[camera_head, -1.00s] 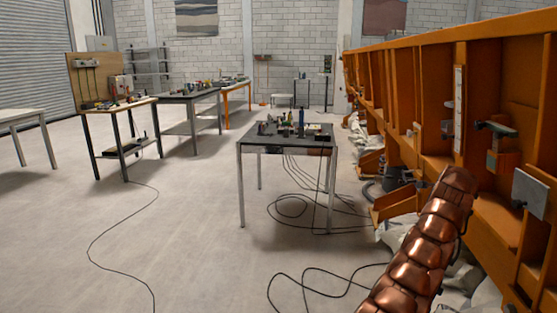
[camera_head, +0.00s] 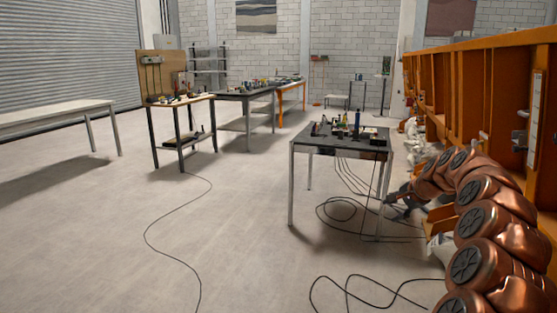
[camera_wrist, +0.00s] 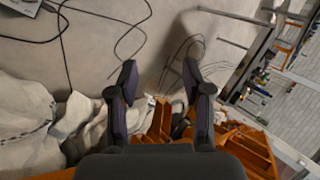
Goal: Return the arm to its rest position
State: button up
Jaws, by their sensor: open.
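My copper-coloured arm (camera_head: 485,215) comes in from the lower right of the head view and bends over toward the left. My gripper (camera_head: 399,200) is at its far end, beside the right legs of the small dark-topped table (camera_head: 318,142); I cannot tell the gap between them. In the wrist view my gripper (camera_wrist: 158,85) shows two dark fingers spread apart with nothing between them. Beyond the fingers are pale floor and cables.
The orange sandbed frame (camera_head: 455,95) runs along the right, with white sacks (camera_wrist: 28,125) at its foot. Black cables (camera_head: 365,288) lie on the floor. Workbenches (camera_head: 180,101) and a white table (camera_head: 55,115) stand left.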

jog(key=s+a+n+g+y, duration=0.1)
jog(key=s+a+n+g, duration=0.55)
jog(key=s+a, duration=1.4)
jog(key=s+d+f+n+g+h, duration=0.1)
jog(key=s+f+n, duration=0.15)
jog(key=s, duration=0.95)
jog(key=s+d+f+n+g+h, duration=0.1)
jog(key=s+f+n+h, duration=0.15)
jog(key=s, duration=0.95)
jog(key=s+d+f+n+g+h, duration=0.1)
jog(key=s+f+n+g, duration=0.15)
jog(key=s, duration=1.05)
notch_tip(320, 180, up, 16)
jog(key=w+t+p, duration=0.1)
jog(key=t+p, duration=0.1)
jog(key=p, duration=1.3)
jog(key=shift+f+m, duration=0.2)
jog(key=shift+m, duration=0.1)
jog(key=shift+w+y, duration=0.1)
jog(key=shift+y, duration=0.15)
jog(key=shift+c, duration=0.5)
jog(key=shift+a, duration=0.1)
jog(key=shift+c, duration=0.2)
